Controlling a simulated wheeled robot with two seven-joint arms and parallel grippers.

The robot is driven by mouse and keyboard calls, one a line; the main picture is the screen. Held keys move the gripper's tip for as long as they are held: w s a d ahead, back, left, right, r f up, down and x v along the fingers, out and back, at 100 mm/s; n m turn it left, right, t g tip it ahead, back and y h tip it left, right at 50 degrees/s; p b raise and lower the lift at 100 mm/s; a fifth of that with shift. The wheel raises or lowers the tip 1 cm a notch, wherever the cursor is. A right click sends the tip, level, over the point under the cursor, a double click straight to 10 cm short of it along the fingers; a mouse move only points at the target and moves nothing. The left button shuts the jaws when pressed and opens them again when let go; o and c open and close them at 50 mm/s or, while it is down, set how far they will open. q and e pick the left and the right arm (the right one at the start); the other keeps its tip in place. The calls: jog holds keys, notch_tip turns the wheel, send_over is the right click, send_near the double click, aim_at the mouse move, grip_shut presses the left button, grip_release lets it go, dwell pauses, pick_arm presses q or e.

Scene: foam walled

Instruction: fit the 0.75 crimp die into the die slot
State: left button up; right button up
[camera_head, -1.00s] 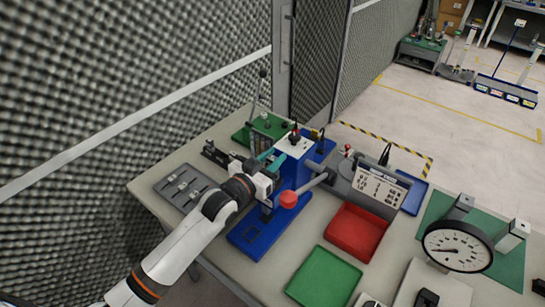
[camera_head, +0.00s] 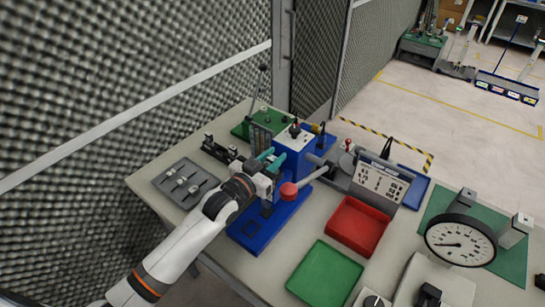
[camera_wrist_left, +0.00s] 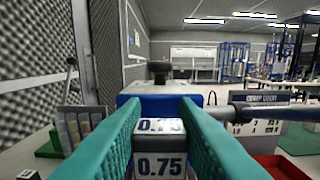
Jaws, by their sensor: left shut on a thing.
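The blue crimp press (camera_head: 290,162) stands on the bench, with a red-knobbed lever (camera_head: 288,190) at its front. My left gripper (camera_head: 270,161) has teal fingers and is at the press's left side. In the left wrist view the gripper (camera_wrist_left: 160,145) is shut on the 0.75 crimp die (camera_wrist_left: 160,164), a pale block with dark "0.75" labels. The die sits between the fingertips, with the blue press (camera_wrist_left: 128,100) straight behind it. In the head view the die is hidden by the gripper. The die slot cannot be made out. My right gripper is not in view.
A grey tray (camera_head: 161,179) with several small parts lies left of my arm. A red tray (camera_head: 355,228) and a green tray (camera_head: 325,277) lie to the right. A dial gauge (camera_head: 460,241) stands further right.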

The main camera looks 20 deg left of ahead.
pick_arm(q)
jog(key=o, duration=1.1)
jog(key=shift+f, duration=0.1)
jog(key=shift+s+a+f, duration=0.15)
jog(key=shift+s+a, duration=0.05)
jog(key=shift+s, duration=0.35)
jog(key=shift+r+b+v, duration=0.1)
jog(key=shift+b+v, duration=0.65)
jog(key=shift+v, duration=2)
jog(key=shift+r+b+v, duration=0.15)
jog(key=shift+b+v, duration=0.6)
jog(key=shift+v, duration=1.95)
